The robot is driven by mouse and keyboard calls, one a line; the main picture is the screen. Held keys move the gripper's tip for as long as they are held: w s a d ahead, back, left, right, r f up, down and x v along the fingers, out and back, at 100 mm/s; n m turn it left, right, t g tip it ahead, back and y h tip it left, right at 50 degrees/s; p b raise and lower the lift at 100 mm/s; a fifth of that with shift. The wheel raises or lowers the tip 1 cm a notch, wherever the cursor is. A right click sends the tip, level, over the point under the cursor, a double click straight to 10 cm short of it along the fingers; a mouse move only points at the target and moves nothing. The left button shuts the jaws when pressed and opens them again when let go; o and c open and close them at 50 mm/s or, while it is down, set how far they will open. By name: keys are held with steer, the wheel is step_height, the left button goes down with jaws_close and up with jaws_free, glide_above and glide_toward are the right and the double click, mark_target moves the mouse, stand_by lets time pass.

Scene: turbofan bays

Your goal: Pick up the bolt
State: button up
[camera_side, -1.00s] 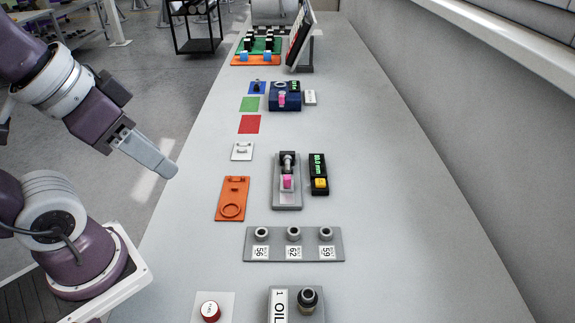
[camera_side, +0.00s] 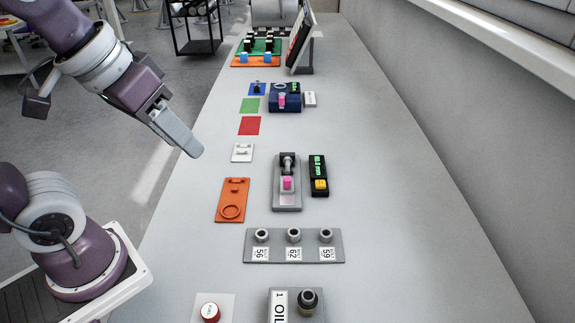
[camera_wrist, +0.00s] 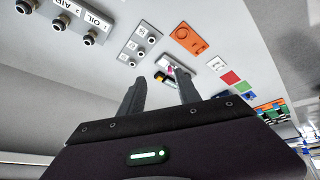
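My gripper (camera_side: 190,145) hangs in the air above the left edge of the bench, well clear of every part. In the wrist view my gripper (camera_wrist: 161,76) has its two fingers apart with nothing between them. A grey plate (camera_side: 277,254) holds three round metal pieces, such as the middle one (camera_side: 293,234), with number labels in front; it also shows in the wrist view (camera_wrist: 131,45). A grey fixture (camera_side: 278,195) carries a silver cylindrical piece (camera_side: 288,161) and a pink block (camera_side: 287,183). I cannot tell which of these pieces is the bolt.
A black gauge box (camera_side: 318,168) with a yellow button stands right of the fixture. An orange plate (camera_side: 233,187), a white pad (camera_side: 242,152), and red (camera_side: 250,125) and green (camera_side: 250,105) squares lie left. The bench's right side is clear.

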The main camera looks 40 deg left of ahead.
steer(key=w+a+f+n+g, duration=0.1)
steer(key=w+f+n, duration=0.2)
steer(key=w, duration=0.9)
steer(key=n+y, duration=0.3)
steer(key=n, duration=0.1)
glide_toward(287, 164)
steer(key=shift+n+g, duration=0.3)
steer(key=shift+g, duration=0.2)
steer(key=x, duration=0.8)
steer(key=shift+w+f, duration=0.2)
steer(key=shift+w, duration=0.25)
jaws_close()
